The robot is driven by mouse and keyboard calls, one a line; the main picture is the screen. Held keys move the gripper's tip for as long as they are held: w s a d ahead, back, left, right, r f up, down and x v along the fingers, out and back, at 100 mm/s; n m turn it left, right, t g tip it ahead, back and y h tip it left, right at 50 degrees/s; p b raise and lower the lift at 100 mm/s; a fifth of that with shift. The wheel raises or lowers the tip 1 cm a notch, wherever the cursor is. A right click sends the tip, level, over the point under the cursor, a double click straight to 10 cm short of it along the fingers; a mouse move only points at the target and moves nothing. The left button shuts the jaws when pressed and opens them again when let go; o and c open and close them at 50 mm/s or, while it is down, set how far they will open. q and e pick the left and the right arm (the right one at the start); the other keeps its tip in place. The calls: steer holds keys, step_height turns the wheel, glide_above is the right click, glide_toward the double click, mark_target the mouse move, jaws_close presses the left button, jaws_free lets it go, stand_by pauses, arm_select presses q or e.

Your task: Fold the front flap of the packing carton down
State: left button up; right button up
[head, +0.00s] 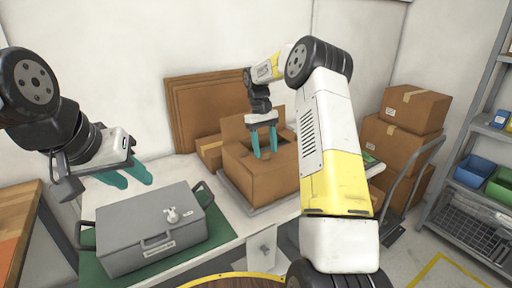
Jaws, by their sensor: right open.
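The packing carton (252,182) is a brown box on a pale tray at the back of the table. One flap (234,129) stands up at its back, and part of the top shows a dark opening. I cannot clearly tell the front flap's position. My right gripper (266,154) is open, teal fingers pointing down over the carton's top; whether they touch it is unclear. My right arm hides the carton's right side. My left gripper (136,184) is open and empty above the left part of the grey case.
The grey case (150,232) with handles sits on a green mat (94,270) at the front left. Flat cardboard sheets (190,108) lean on the back wall. Stacked cartons (411,108) stand on a hand truck at right, beside a shelf with bins (474,171).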

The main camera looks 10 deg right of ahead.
steer(key=v, duration=0.6)
steer(key=shift+r, duration=0.4)
steer(key=shift+w+a+r, duration=0.1)
steer(key=shift+r, duration=0.05)
steer(key=s+a+r+t, duration=0.3)
steer(key=s+r+t, duration=0.1)
steer(key=s+r, duration=0.9)
steer(key=s+a+f+m+t+y, duration=0.1)
steer(key=s+f+t, duration=0.1)
steer(key=s, duration=0.8)
steer(key=s+a+f+m+t+y, duration=0.1)
steer(key=s+f+m+t+y, duration=0.1)
steer(key=s, duration=0.9)
steer(key=shift+s+f+t, duration=0.2)
steer(key=shift+f+t, duration=0.05)
steer(key=shift+t, duration=0.25)
